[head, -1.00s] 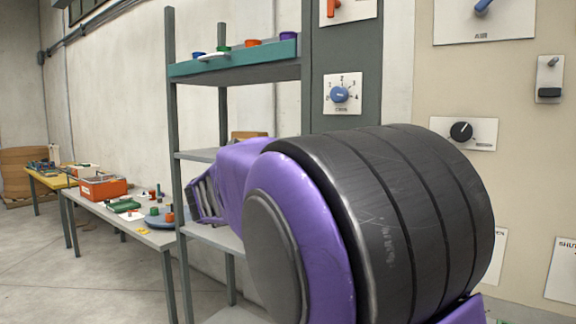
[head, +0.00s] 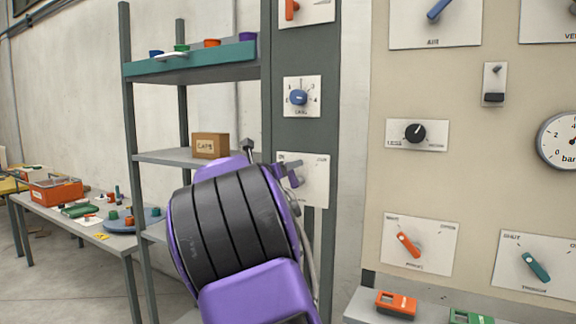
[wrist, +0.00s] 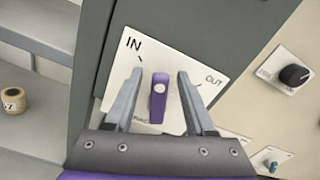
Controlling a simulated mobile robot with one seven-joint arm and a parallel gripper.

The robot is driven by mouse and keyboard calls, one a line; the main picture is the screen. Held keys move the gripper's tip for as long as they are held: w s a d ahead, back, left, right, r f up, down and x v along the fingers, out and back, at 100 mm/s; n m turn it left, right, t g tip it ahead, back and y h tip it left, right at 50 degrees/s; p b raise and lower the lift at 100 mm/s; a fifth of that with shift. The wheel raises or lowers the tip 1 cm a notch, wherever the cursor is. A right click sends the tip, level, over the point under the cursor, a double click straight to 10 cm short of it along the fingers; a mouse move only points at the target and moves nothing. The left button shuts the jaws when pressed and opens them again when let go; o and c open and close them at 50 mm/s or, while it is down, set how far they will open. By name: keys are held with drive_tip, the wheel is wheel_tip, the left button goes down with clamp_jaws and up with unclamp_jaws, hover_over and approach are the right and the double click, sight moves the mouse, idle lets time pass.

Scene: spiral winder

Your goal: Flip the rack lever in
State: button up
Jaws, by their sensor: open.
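The rack lever (wrist: 158,98) is a purple handle on a white plate (wrist: 135,50) marked IN at the upper left and OUT at the right. In the wrist view it stands roughly upright, between the two marks. My gripper (wrist: 160,82) is open, with one grey finger on each side of the lever. I cannot tell whether either finger touches it. In the head view the plate (head: 314,168) is on the dark green post, and my arm hides part of it and most of the lever.
A shelf rack (head: 150,158) with a CAPS box (head: 210,146) stands left of the post. A beige panel at right carries a black knob (head: 415,132), an orange lever (head: 408,245) and a teal lever (head: 536,267). Orange and green blocks sit on a ledge below.

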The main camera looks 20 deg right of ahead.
drive_tip(key=shift+w+d, duration=0.15)
drive_tip(key=shift+d, duration=0.05)
clamp_jaws()
idle(0.3)
drive_tip(key=shift+w+a+n+p, duration=0.2)
drive_tip(key=shift+n+p, duration=0.35)
drive_tip(key=shift+n, duration=0.45)
drive_tip(key=shift+w+a+f+n+p, duration=0.2)
drive_tip(key=shift+w+f+n+p, duration=0.1)
drive_tip(key=shift+n, duration=0.5)
drive_tip(key=shift+w+a+f+n+p, duration=0.2)
drive_tip(key=shift+f+n, duration=0.1)
drive_tip(key=shift+n, duration=0.5)
unclamp_jaws()
